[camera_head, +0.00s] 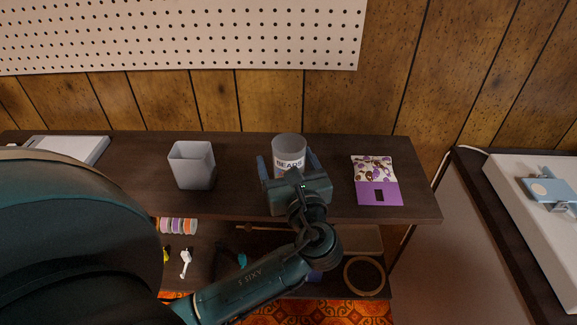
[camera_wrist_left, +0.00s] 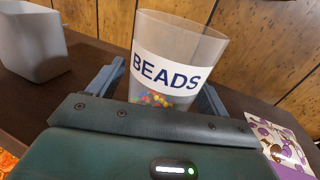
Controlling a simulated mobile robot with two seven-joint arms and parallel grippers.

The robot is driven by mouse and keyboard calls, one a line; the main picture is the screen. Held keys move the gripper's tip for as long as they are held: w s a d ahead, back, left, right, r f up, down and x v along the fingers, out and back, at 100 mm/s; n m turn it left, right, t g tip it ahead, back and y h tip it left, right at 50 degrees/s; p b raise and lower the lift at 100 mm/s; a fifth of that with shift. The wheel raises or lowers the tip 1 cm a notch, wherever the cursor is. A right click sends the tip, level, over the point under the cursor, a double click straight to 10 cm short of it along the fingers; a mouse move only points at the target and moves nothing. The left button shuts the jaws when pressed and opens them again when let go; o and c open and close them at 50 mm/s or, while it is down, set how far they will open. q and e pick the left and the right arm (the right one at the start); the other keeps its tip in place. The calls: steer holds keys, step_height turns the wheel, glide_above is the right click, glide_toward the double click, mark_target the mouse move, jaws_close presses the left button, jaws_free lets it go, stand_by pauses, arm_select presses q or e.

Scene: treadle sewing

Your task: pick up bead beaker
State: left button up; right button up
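The bead beaker (camera_head: 289,145) is a clear, upright cup with a white "BEADS" label, standing on the dark wooden shelf top. It also shows in the left wrist view (camera_wrist_left: 178,45), with colourful beads at its bottom. My left gripper (camera_head: 286,157) is open, with one finger on each side of the beaker. In the head view small gaps show between the fingers and the beaker's sides. The gripper body hides the beaker's base in both views. My right gripper is not in view.
A grey empty-looking square bin (camera_head: 192,165) stands left of the beaker. A purple patterned packet (camera_head: 377,181) lies to the right. A lower shelf holds thread spools (camera_head: 177,226) and a round hoop (camera_head: 364,277). A pegboard (camera_head: 200,35) hangs on the wall behind.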

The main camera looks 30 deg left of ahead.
arm_select(q)
steer(key=c, duration=1.1)
steer(key=shift+r, duration=0.1)
